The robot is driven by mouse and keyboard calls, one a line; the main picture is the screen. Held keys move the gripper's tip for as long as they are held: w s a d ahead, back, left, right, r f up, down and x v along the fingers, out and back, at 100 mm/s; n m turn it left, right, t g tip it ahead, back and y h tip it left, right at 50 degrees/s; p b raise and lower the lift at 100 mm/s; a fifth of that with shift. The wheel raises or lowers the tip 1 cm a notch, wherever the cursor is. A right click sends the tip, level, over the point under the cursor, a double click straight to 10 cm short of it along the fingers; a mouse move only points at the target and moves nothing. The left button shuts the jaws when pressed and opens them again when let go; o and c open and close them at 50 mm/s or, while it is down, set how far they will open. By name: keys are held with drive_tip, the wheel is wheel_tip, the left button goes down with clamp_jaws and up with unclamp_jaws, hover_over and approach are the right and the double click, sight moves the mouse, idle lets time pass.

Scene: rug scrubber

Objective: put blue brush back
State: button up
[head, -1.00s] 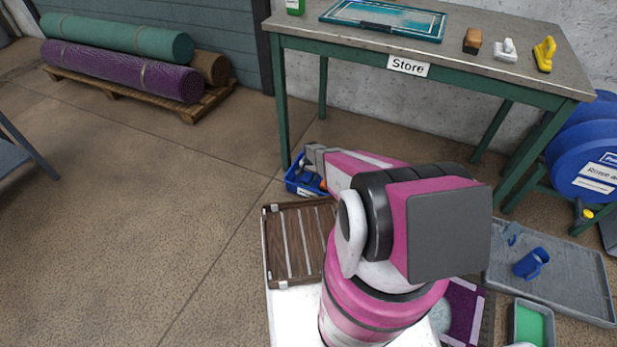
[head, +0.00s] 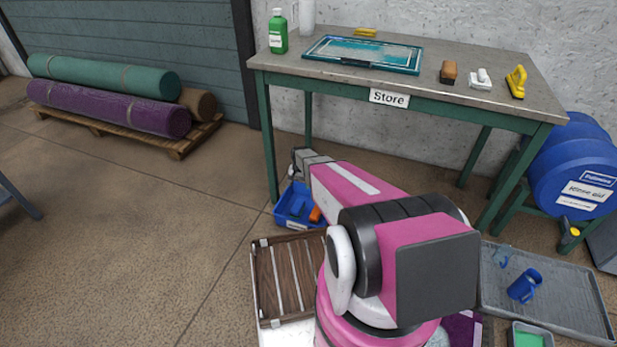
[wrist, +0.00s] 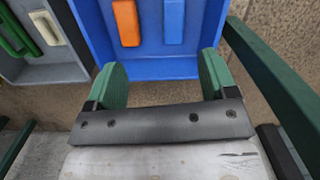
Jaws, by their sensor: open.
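A blue open-topped bin (head: 286,217) stands on the floor by the front left leg of the Store table. In the wrist view the blue bin (wrist: 143,65) holds an orange block-shaped item (wrist: 126,22) and a blue block-shaped item (wrist: 174,20) side by side. The blue one looks like the blue brush; its bristles do not show. My gripper (wrist: 161,82) has its green fingertips apart with nothing between them, over the near part of the bin. In the head view my gripper (head: 302,163) is partly hidden by my arm.
A grey bin (wrist: 45,72) with green and white items is left of the blue bin. The Store table (head: 390,75) carries a green bottle, a framed panel and several small brushes. A slatted wooden crate (head: 262,285), grey tray (head: 560,305) with blue mug, and blue drum (head: 575,170) stand nearby.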

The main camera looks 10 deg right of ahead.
drive_tip(key=s+r+n, duration=0.5)
drive_tip(key=s+r, duration=2)
drive_tip(key=r, duration=0.4)
drive_tip(key=shift+s+a+r+t+h, duration=0.15)
drive_tip(key=shift+r+t+h, duration=0.15)
drive_tip(key=shift+t, duration=0.1)
drive_tip(key=shift+f, duration=0.1)
